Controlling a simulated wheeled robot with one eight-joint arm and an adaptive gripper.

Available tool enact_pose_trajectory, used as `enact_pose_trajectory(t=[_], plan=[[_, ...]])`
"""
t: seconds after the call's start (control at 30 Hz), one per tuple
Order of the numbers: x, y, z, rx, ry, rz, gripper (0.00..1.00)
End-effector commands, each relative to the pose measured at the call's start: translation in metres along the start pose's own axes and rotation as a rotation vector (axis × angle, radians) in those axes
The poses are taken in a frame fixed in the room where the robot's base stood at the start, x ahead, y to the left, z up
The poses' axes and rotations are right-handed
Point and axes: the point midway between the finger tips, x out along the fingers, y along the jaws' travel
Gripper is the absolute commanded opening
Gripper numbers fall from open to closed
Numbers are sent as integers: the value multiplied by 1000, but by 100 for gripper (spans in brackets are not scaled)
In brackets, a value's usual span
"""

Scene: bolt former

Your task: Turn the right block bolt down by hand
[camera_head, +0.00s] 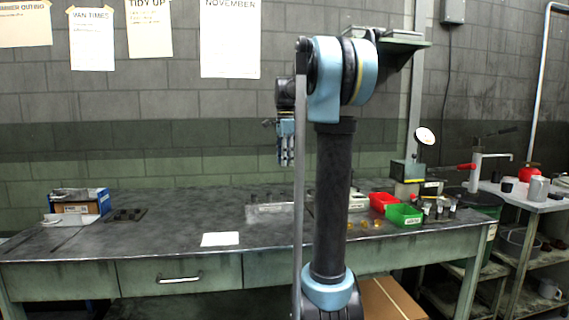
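My gripper (286,156) hangs fingers-down from my raised arm, well above the bench. It is partly covered by a thin vertical grey pole in front of it, and I cannot make out whether its fingers are open or shut. No bolt can be clearly picked out. A low pale-grey item (268,209) lies on the bench below and a little left of the gripper, too small to identify. My thick dark arm column hides part of the bench just right of it, so the right block bolt may be hidden or too small to see.
The long dark workbench (190,215) has a white sheet (220,239) near its front. A blue box (80,200) stands at the left. A red bin (381,202), a green bin (404,215) and small yellow pieces (364,224) are at the right. A side shelf (520,200) stands further right.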

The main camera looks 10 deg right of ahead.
Motion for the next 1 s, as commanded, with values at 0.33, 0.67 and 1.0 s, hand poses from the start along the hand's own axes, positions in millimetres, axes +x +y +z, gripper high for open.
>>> enact_pose_trajectory(t=[0.33,0.67,1.0], plan=[[-6,0,0,-350,0,0,40],[-17,-1,1,-952,0,0,40],[-28,-1,2,-1571,0,1,40]])
